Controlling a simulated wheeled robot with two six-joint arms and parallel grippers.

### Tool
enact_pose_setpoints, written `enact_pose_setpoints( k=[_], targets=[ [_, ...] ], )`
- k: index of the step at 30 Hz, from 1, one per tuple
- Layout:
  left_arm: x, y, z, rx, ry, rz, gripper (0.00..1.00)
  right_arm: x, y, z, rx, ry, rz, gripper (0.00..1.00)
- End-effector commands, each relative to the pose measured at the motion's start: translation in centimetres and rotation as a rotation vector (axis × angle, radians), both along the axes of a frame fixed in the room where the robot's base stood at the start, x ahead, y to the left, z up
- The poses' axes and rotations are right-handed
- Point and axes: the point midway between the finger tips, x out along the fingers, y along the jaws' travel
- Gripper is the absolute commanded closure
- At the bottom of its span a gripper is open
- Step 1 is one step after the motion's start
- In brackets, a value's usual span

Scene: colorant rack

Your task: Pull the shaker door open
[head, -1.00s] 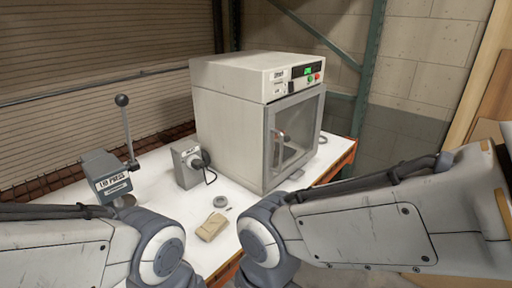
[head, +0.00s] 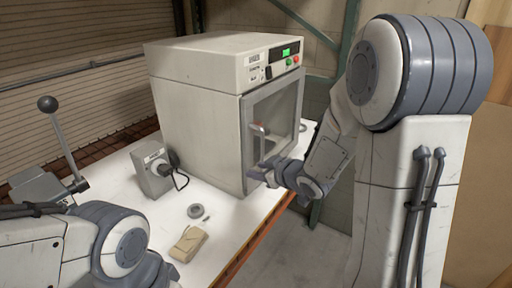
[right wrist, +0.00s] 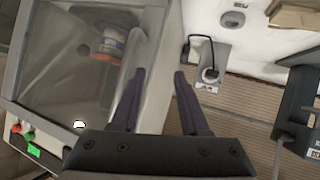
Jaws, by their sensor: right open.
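The shaker (head: 195,85) is a pale grey box on the table. Its door (head: 275,125), with a grey frame and a window, looks closed. A light vertical handle (head: 258,145) is on the door's left side. My right gripper (head: 264,172) is at the handle's lower end, in front of the door; contact cannot be told. A can with an orange band (right wrist: 110,42) shows behind the glass. My left gripper is out of view.
A grey box with a knob and cable (head: 153,170) stands left of the shaker. A grey ring (head: 196,211) and a tan block (head: 188,244) lie in front on the white table (head: 225,225). A lid press with a ball-topped lever (head: 62,140) is at left.

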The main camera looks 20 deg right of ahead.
Motion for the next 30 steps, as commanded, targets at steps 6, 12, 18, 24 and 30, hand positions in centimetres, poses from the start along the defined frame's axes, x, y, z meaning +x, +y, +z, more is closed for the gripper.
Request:
enact_pose_setpoints(
  k=[6, 12, 18, 24, 30],
  targets=[
    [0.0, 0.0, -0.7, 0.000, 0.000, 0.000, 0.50, -0.6, -5.4, 1.0, 0.208, -0.230, 0.065, 0.55],
    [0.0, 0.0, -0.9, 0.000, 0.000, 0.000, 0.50, -2.7, -7.5, 2.6, 0.347, -0.364, 0.112, 0.55],
    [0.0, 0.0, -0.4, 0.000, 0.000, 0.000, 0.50, -2.1, -7.1, 3.3, 0.380, -0.394, 0.130, 0.55],
    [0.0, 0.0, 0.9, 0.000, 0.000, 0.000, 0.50, 1.1, -5.4, 3.5, 0.378, -0.391, 0.131, 0.55],
    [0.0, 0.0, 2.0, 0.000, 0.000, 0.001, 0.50, 4.2, -3.9, 3.4, 0.376, -0.391, 0.128, 0.55]
  ],
)
